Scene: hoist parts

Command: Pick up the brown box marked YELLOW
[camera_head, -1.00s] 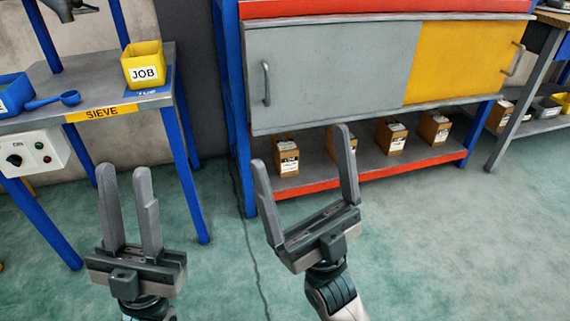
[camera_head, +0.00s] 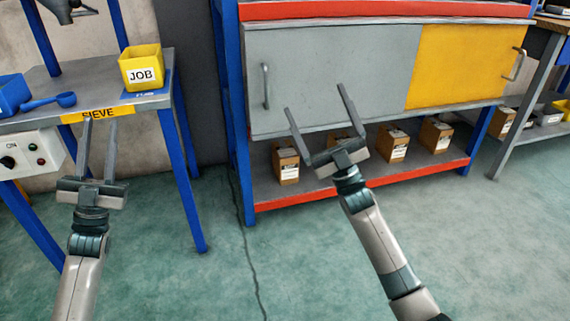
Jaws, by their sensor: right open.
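Several brown boxes with white labels stand on the lower shelf of the cabinet: one at the left (camera_head: 286,165), one at the middle right (camera_head: 393,146) and one further right (camera_head: 436,136). Another is mostly hidden behind my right gripper. The labels are too small to read, so I cannot tell which is marked YELLOW. My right gripper (camera_head: 315,98) is open and empty, its fingers across the view of the grey door and its body in front of the shelf. My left gripper (camera_head: 99,121) has its fingers apart and empty, in front of the SIEVE table.
The red-edged shelf (camera_head: 350,184) lies under a grey door (camera_head: 330,60) and a yellow door (camera_head: 455,65). Left is the SIEVE table (camera_head: 130,108) with a yellow JOB bin (camera_head: 141,66) and blue scoop (camera_head: 50,101). A cable crosses the open green floor.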

